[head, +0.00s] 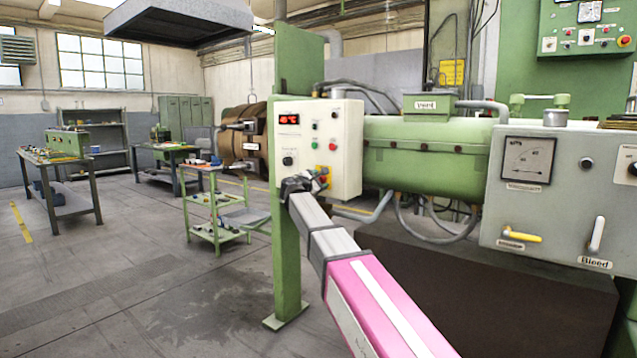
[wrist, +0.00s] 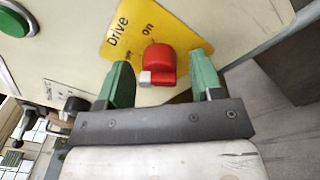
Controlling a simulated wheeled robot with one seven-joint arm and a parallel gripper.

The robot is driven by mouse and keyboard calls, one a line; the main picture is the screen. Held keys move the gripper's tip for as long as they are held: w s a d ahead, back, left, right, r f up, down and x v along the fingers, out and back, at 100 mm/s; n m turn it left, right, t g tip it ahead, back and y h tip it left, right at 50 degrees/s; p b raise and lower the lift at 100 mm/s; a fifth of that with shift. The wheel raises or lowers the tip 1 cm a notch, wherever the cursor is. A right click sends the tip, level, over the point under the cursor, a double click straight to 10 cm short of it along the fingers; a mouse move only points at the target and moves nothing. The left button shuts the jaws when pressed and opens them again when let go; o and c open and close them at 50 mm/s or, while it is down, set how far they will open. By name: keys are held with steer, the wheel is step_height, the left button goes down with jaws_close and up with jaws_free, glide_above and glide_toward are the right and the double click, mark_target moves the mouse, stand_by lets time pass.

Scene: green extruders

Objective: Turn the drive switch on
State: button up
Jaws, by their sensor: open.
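The drive switch (wrist: 158,62) is a red rotary knob with a pale pointer, mounted on a yellow plate (wrist: 130,28) marked "Drive" and "on". In the wrist view my gripper (wrist: 162,82) is open, with one green finger on each side of the red knob; I cannot tell whether either finger touches it. In the head view my gripper (head: 300,186) is at the lower part of the cream control box (head: 345,130), and the arm hides part of the switch area. The knob's pointer is toward the lower left in the wrist view, away from the word "on".
The box also has a red digital display (head: 289,120), a black knob (head: 288,161) and several small buttons. A green post (head: 286,250) stands at its left. A green extruder barrel (head: 425,155) and a grey gauge panel (head: 545,190) are at the right.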

steer(key=c, duration=0.9)
steer(key=shift+m, duration=0.3)
steer(key=m, duration=0.2)
steer(key=shift+f+m, duration=0.1)
steer(key=shift+m, duration=0.3)
steer(key=m, duration=0.3)
steer(key=shift+m, duration=0.4)
steer(key=m+h, duration=0.1)
steer(key=m, duration=0.6)
steer(key=shift+f, duration=0.1)
steer(key=shift+m, duration=0.3)
steer(key=o, duration=0.9)
